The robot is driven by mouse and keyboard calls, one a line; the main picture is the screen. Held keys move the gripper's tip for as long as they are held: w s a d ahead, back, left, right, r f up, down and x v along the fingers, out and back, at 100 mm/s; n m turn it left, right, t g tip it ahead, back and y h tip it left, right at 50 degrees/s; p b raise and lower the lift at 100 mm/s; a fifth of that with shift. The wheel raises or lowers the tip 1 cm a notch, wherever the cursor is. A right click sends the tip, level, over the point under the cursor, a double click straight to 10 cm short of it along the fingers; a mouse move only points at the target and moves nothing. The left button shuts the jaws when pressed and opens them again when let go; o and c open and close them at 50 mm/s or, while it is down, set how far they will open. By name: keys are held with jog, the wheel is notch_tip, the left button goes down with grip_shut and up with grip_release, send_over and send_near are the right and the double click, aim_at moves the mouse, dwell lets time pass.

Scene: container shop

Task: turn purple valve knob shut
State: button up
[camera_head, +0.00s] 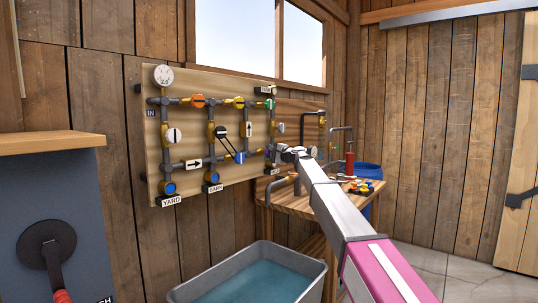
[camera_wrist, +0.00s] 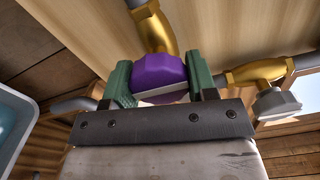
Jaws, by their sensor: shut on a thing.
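The purple valve knob (camera_wrist: 158,72) sits on a brass valve body (camera_wrist: 153,27) in the wrist view, with a white stripe across its face. My gripper (camera_wrist: 160,82) has green fingertips on the knob's left and right sides and is shut on it. The dark gripper body covers the knob's near side. In the head view my arm reaches to the lower right part of the pipe board (camera_head: 178,143), and my wrist mostly hides the knob there.
A grey knob (camera_wrist: 277,102) on another brass valve is close right of my gripper. The board carries orange (camera_head: 198,101), yellow, white and blue knobs and a gauge (camera_head: 163,75). A water tub (camera_head: 185,292) stands below. A wooden bench (camera_head: 297,206) with small parts is under my arm.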

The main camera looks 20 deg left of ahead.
jog(key=shift+d, duration=0.1)
jog(key=o, duration=0.9)
jog(key=shift+o, duration=0.2)
jog(key=shift+d, duration=0.1)
jog(key=v, duration=1)
jog(key=shift+d, duration=0.3)
jog(key=shift+s, duration=0.1)
